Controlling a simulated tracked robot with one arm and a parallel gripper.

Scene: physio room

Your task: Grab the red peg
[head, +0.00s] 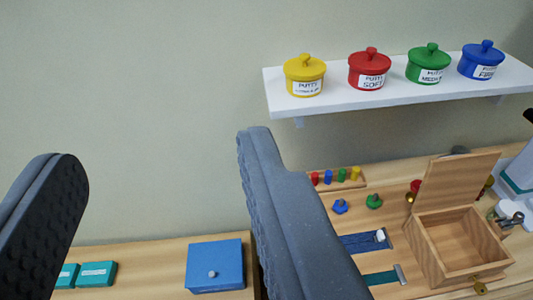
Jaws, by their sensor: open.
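The red peg (314,178) is small and stands upright at the left end of a wooden peg rack (360,182). A blue peg (328,176), a green peg (341,175) and a yellow peg (355,173) stand to its right in the same row. My gripper (160,150) is open and empty, with its two grey fingers wide apart in the foreground. The red peg appears just right of the right finger, outside the gap between the fingers. That finger hides part of the worktop near the rack's left end.
An open wooden box (455,250) with a raised lid stands at the right. Blue and green knobs (373,201) and straps (365,242) lie before the rack. A white shelf (400,98) with several lidded pots hangs above. A blue box (215,265) sits lower left.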

